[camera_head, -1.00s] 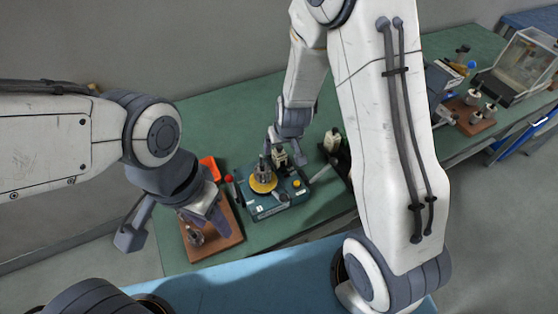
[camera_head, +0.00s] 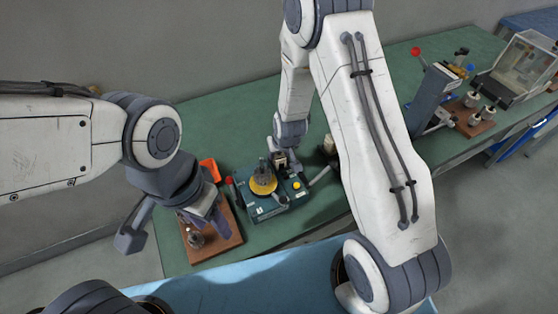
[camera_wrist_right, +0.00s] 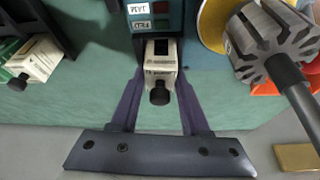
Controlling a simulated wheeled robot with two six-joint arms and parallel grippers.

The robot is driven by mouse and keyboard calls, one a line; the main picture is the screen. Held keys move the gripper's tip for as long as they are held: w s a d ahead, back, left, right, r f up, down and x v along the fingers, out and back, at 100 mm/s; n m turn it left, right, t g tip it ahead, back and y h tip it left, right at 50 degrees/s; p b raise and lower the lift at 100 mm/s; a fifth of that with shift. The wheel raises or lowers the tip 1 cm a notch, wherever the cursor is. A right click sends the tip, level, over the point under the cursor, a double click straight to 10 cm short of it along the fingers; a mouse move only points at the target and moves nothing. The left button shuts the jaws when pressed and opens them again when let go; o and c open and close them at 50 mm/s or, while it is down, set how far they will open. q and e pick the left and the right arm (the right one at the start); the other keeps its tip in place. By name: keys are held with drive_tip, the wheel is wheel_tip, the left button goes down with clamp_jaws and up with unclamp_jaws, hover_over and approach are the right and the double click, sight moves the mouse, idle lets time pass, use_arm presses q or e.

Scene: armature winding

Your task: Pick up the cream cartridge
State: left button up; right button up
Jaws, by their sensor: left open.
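A cream cartridge (camera_wrist_right: 161,68) with a dark knob sits at the edge of the blue-green winding machine (camera_head: 268,207), seen in the right wrist view. My right gripper (camera_wrist_right: 160,80) has one finger on each side of it, very close; I cannot tell whether both fingers touch it. In the head view my right gripper (camera_head: 282,160) mostly hides this cartridge. A second cream cartridge (camera_wrist_right: 38,60) lies in a dark holder to the left in the wrist view. My left gripper (camera_head: 170,224) is open and empty beside the brown board.
The brown board (camera_head: 222,246) carries a small metal part. An orange tray (camera_head: 210,168) lies behind it. A yellow disc (camera_head: 262,186) with a slotted armature (camera_wrist_right: 270,38) stands on the machine. A grey lever device (camera_head: 432,95) and a clear box (camera_head: 520,65) stand at right.

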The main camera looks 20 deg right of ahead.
clamp_jaws()
drive_tip(key=shift+r, duration=0.1)
drive_tip(key=shift+r, duration=0.6)
wheel_tip(320, 180, up, 3)
drive_tip(key=shift+w+f, duration=0.1)
drive_tip(key=s+d+r+b, duration=0.4)
drive_tip(key=d+r+b, duration=0.2)
drive_tip(key=d, duration=0.5)
drive_tip(key=shift+s+r+b, duration=0.25)
drive_tip(key=shift+r+b, duration=0.15)
drive_tip(key=shift+b, duration=0.6)
